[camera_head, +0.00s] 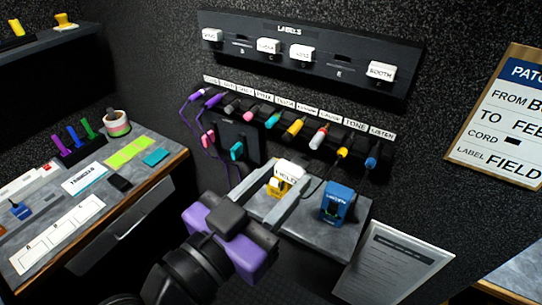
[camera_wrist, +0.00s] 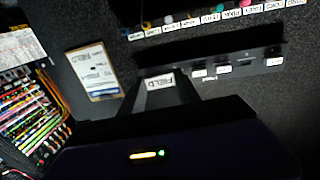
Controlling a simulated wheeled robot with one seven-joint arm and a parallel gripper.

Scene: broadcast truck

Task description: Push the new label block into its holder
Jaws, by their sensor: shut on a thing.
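My gripper (camera_head: 288,182) is shut on a white label block (camera_head: 288,171) reading FIELD, which is held at the fingertips, in front of the wall. In the wrist view the block (camera_wrist: 160,82) sits between the two dark fingers of my gripper (camera_wrist: 162,86), its text upside down. The black LABELS holder strip (camera_head: 225,24) is high on the wall, above the block in the head view. White blocks fill several of its places; slots B (camera_head: 242,41) and E (camera_head: 341,66) are empty. In the wrist view the strip (camera_wrist: 286,56) shows at the right, behind the block. Contact between them is not visible.
Below the strip runs a row of labelled, coloured plugs (camera_head: 295,128) with cables. A yellow device (camera_head: 274,187) and a blue device (camera_head: 337,203) stand on a grey shelf. A patch card (camera_head: 512,118) at right reads LABEL FIELD. A cluttered desk (camera_head: 88,247) is at left.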

